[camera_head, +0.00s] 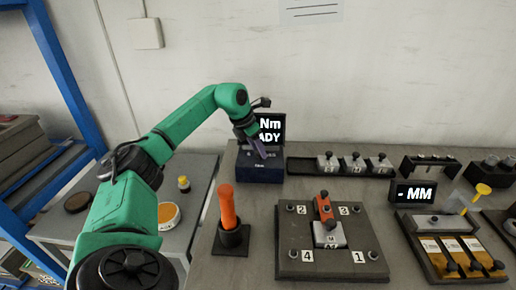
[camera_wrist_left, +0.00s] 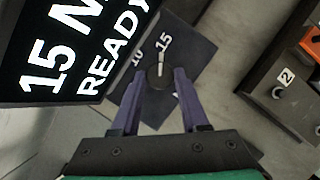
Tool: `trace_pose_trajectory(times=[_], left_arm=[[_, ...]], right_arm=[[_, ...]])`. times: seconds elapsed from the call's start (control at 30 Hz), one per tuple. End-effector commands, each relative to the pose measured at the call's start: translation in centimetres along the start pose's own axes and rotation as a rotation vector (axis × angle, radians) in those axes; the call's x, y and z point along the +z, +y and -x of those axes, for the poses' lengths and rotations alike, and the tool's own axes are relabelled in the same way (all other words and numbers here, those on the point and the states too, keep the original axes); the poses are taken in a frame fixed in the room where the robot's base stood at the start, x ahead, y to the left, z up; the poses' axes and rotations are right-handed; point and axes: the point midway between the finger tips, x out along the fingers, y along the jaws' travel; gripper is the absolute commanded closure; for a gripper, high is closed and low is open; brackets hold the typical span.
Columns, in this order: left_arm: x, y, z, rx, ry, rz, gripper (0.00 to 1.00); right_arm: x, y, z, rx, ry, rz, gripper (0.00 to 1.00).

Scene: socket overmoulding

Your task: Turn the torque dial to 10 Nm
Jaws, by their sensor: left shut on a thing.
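The torque dial (camera_wrist_left: 159,78) is a small dark round knob with a light pointer line, on the dark top of a control box. The box also shows in the head view (camera_head: 262,173). The pointer is at the printed 15; a 10 mark lies to its left. The display (camera_wrist_left: 70,50) reads 15 and READY in the wrist view; in the head view (camera_head: 272,128) it is partly hidden by my gripper. My left gripper (camera_wrist_left: 159,74) has its purple fingers on both sides of the dial, shut on it. It comes down over the box in the head view (camera_head: 260,152).
An orange-handled tool (camera_head: 228,207) stands in a black holder in front of the box. A dark fixture plate (camera_head: 295,262) with numbered positions lies to its right. A rack of small blocks (camera_head: 300,165) stands right of the box, with an MM display (camera_head: 414,193) farther right.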

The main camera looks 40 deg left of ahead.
Motion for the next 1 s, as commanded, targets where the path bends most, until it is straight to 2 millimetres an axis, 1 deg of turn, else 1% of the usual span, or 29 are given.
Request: trace_pose_trajectory(times=[0.27, 0.7, 1.0], left_arm=[[0.1, -0.1, 0.3, 0.058, 0.002, 0.134, 1.00], [0.4, -0.5, 0.3, 0.211, -0.002, 0.505, 1.00], [0.5, -0.7, 0.1, 0.307, -0.004, 0.742, 1.00]], right_arm=[[-0.1, 0.1, 1.6, 0.000, -0.001, 0.000, 0.44], [-0.4, 0.2, 4.8, 0.002, -0.001, -0.001, 0.44], [-0.5, 0.2, 5.8, 0.002, -0.002, 0.000, 0.44]])
